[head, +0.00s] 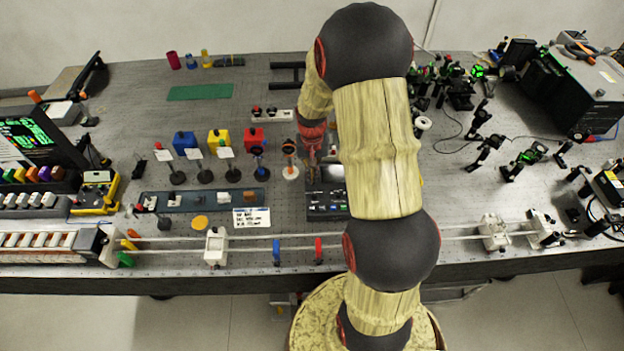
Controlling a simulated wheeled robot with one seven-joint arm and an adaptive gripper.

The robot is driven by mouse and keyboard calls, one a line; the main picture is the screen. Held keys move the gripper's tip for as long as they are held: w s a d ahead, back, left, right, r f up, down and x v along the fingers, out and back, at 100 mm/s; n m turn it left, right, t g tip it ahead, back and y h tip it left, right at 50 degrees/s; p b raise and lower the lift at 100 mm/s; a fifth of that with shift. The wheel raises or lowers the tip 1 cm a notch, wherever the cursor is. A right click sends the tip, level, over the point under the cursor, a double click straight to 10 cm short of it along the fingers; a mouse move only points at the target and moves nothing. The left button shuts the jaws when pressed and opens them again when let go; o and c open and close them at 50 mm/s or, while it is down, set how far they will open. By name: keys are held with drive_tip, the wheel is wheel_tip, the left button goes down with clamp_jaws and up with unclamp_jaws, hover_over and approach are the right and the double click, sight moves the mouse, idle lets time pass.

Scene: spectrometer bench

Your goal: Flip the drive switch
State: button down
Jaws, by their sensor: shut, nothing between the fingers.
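My gripper (312,172) is small in the head view and partly hidden by my arm. It points down over the bench, just above the back left part of a dark control panel (327,209). It looks shut and empty. The panel has a dark screen area at its back and a row of small light knobs or switches along its front. The labels are too small to read, so I cannot tell which one is the drive switch. Whether the gripper touches the panel is not clear.
My arm covers the bench right of the panel. Several filter holders stand left of the gripper, including an orange-topped one (290,156). A white label card (251,217) lies left of the panel. A rail (345,238) with a blue and a red marker runs along the front.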

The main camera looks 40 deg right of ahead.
drive_tip(key=shift+f+b, duration=0.45)
drive_tip(key=shift+f, duration=0.3)
idle(0.3)
drive_tip(key=shift+r, duration=0.15)
drive_tip(key=shift+r+p, duration=2.4)
drive_tip(key=shift+r, duration=1.05)
